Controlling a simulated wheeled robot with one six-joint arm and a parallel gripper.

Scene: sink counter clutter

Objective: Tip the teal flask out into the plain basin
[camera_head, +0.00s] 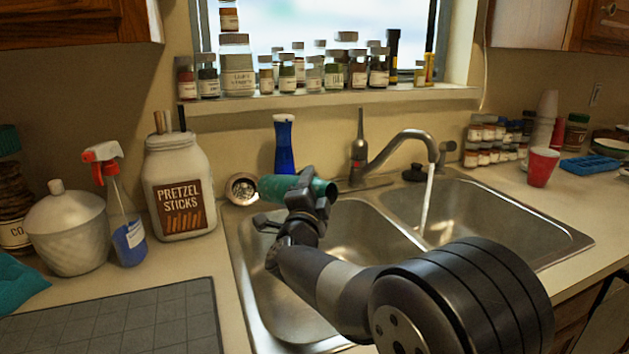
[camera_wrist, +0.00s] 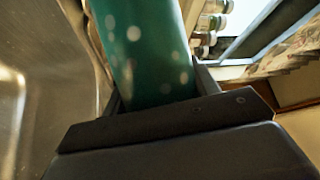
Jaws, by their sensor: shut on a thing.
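The teal flask (camera_head: 270,187) is held by my gripper (camera_head: 303,190) above the back of the left sink basin (camera_head: 270,275). It lies nearly level, its right end looking like a dark opening. In the wrist view the spotted teal flask (camera_wrist: 145,45) sits between the jaws of my gripper (camera_wrist: 150,98), which are shut on it. The left basin has no stream falling into it. Water (camera_head: 426,200) runs from the faucet into the right basin (camera_head: 480,215). No liquid is seen leaving the flask. My arm hides part of the left basin.
The faucet (camera_head: 400,140) stands right of the flask, and a blue bottle (camera_head: 284,150) behind it. A round white-rimmed item (camera_head: 242,188) is close on the left. A pretzel jar (camera_head: 180,190) and spray bottle (camera_head: 125,225) stand farther left. A red cup (camera_head: 541,167) is far right.

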